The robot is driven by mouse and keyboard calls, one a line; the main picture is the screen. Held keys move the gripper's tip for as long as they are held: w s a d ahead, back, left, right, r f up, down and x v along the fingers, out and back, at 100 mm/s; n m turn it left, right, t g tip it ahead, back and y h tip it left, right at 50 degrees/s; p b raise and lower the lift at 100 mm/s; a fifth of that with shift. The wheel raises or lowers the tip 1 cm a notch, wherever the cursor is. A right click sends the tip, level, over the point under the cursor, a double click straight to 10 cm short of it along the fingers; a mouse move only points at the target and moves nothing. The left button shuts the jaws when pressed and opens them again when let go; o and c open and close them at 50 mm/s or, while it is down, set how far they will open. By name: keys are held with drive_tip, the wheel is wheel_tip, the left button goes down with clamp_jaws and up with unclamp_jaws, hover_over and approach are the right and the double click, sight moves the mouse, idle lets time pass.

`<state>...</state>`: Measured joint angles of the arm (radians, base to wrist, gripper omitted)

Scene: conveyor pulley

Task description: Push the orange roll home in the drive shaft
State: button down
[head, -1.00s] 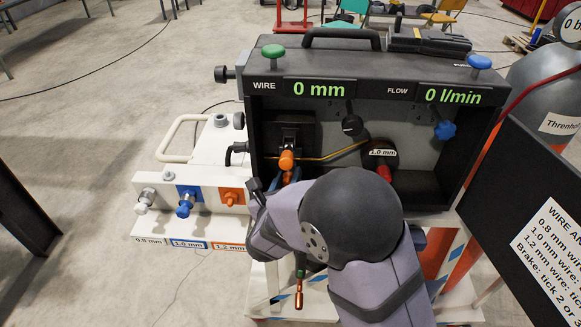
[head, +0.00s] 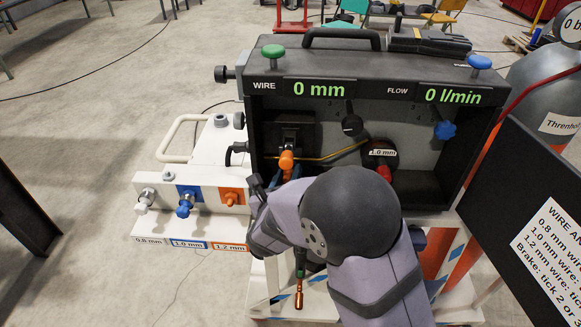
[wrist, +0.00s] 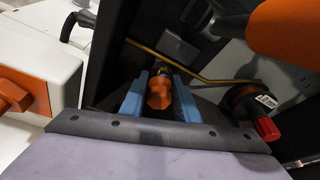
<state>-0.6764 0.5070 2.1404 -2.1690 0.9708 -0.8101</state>
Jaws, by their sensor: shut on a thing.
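The orange roll (wrist: 158,92) sits between the two blue fingers of my gripper (wrist: 160,100) in the wrist view. The fingers are shut on its sides. A darker, brassy part shows just behind the roll, in line with it. The drive shaft is hidden by the roll, so I cannot tell how far on the roll sits. In the head view my gripper (head: 283,182) reaches into the left part of the open feeder box (head: 340,196), just below an orange knob (head: 286,161). My wrist hides much of this area.
A large orange part (wrist: 285,28) is close at the wrist view's upper right. A copper wire (head: 335,154) crosses the box to the spool hub (head: 380,158) with its red knob. A rack (head: 190,200) with white, blue and orange positions stands left.

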drive_tip(key=shift+w, duration=0.15)
drive_tip(key=c, duration=0.6)
unclamp_jaws()
drive_tip(key=shift+o, duration=0.2)
